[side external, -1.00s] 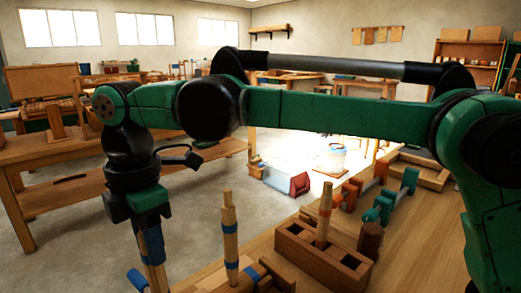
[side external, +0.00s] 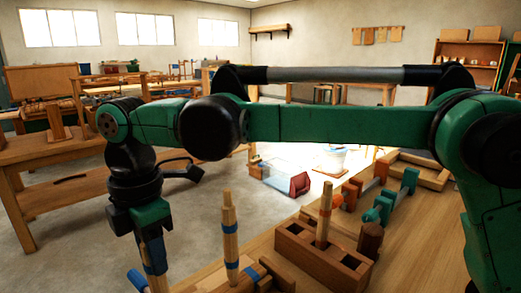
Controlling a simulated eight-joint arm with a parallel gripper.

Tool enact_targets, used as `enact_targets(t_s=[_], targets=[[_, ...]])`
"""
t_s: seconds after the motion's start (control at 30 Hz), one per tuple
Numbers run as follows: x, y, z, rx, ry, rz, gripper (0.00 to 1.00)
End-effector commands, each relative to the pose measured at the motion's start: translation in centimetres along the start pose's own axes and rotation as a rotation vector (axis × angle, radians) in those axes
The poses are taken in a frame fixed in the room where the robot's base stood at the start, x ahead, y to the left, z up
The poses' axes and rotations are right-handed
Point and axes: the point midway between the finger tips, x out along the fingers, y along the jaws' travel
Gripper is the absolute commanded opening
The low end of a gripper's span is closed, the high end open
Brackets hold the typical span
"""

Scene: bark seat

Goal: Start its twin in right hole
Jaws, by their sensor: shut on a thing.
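My gripper (side external: 150,240) points down at the lower left, shut on a light wooden leg with blue bands (side external: 158,278). The lower end of this leg runs out of the picture. A similar wooden leg with blue bands (side external: 230,240) stands upright to the right of my gripper. It rises by a wooden seat piece (side external: 246,284), which the bottom edge cuts off. The right hole is not clear to see from here.
Bare bench top (side external: 425,250) shows at right.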

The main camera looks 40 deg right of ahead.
Motion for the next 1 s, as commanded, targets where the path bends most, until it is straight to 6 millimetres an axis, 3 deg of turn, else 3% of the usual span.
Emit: enact_targets(t_s=[0.1,0.13,0.27,0.63,1.0], targets=[[0.0,0.0,0.0,0.0,0.0,0.0,0.0],[0.0,0.0,0.0,0.0,0.0,0.0,0.3],[0.0,0.0,0.0,0.0,0.0,0.0,0.64],[-0.4,0.0,0.0,0.0,0.0,0.0,0.64],[-4.7,0.1,0.0,0.0,0.0,0.0,0.64]])
